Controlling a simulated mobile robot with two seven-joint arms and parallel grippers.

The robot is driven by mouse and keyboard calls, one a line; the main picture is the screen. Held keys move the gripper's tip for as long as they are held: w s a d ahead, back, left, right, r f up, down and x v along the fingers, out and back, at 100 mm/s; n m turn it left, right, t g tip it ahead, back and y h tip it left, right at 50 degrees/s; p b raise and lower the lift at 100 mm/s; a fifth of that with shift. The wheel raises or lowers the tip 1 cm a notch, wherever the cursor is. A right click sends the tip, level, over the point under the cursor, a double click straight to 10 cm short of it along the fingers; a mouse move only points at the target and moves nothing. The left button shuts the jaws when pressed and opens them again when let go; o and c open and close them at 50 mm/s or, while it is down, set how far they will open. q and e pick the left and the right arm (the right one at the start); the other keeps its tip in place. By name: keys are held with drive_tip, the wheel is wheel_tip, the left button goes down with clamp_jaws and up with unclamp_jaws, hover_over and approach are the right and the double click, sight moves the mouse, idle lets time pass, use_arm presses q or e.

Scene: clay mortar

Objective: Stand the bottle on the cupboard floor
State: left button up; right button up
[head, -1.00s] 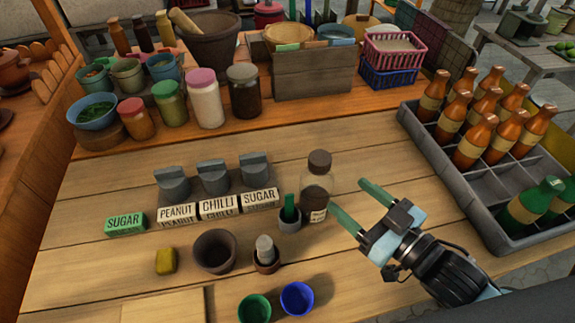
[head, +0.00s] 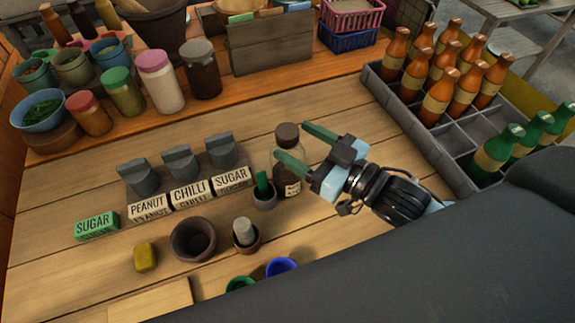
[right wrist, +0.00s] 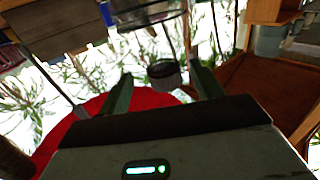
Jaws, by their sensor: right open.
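The bottle (head: 291,187) stands upright on the wooden table. It is clear with brownish contents, a dark cap and a pale label. My right gripper (head: 291,139) is open, its two green fingers pointing left at the bottle's upper part. One finger crosses in front of the bottle and the other is beside the cap. In the right wrist view, a dark round cap (right wrist: 163,70) shows between the spread fingers (right wrist: 164,88). I cannot tell whether a finger touches the bottle. My left gripper is not in view. I cannot make out a cupboard floor.
A small pot (head: 264,197) with a green item stands close left of the bottle. Label blocks (head: 190,194) lie further left. A grey crate (head: 405,112) of bottles is at the right. Jars (head: 160,85) stand at the back. My dark arm hides the lower right.

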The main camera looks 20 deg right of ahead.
sight(279, 133)
drive_tip(key=x, duration=0.5)
drive_tip(key=shift+s+a+p, duration=0.1)
drive_tip(key=shift+a+p, duration=0.05)
drive_tip(key=shift+p, duration=0.15)
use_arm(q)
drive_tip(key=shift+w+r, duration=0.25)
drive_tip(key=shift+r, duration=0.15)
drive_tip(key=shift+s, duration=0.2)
use_arm(e)
clamp_jaws()
